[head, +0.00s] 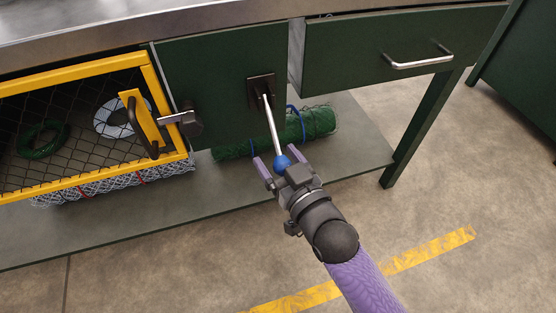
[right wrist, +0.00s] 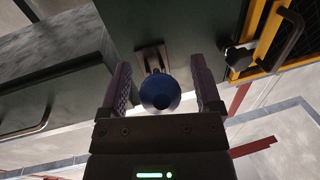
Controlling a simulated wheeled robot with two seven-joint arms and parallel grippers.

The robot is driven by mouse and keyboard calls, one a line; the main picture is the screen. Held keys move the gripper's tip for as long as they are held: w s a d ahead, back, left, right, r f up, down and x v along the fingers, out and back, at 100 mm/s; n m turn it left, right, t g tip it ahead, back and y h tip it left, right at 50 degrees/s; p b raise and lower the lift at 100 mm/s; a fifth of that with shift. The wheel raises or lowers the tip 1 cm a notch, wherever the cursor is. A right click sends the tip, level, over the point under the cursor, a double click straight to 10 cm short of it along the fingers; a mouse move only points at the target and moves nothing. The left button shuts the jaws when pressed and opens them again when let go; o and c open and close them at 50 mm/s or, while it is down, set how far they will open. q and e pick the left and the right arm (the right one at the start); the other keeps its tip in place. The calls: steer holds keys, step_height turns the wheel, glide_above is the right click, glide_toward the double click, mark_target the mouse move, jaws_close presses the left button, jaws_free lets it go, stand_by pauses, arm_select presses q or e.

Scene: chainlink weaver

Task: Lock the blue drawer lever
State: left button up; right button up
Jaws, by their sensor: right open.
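The blue drawer lever is a metal rod (head: 271,122) with a blue ball knob (head: 282,162) at its end. It hangs from a dark square plate (head: 261,88) on the green panel, pointing down and slightly right. My right gripper (head: 279,163) is open, with its purple-sided fingers on either side of the knob. In the right wrist view the blue knob (right wrist: 160,92) sits between the two fingers with gaps on both sides. The rod is mostly hidden behind the knob there. My left gripper is not in view.
A drawer (head: 400,55) with a bar handle stands slightly out at the right. A yellow-framed mesh door (head: 80,75) with a latch (head: 182,121) is at the left. A green mesh roll (head: 235,150) lies on the lower shelf (head: 350,150) behind my gripper. Open floor lies in front.

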steer(key=shift+w+a+r, duration=0.1)
steer(key=shift+w+a, duration=0.05)
steer(key=shift+w, duration=0.05)
jaws_close()
stand_by(0.3)
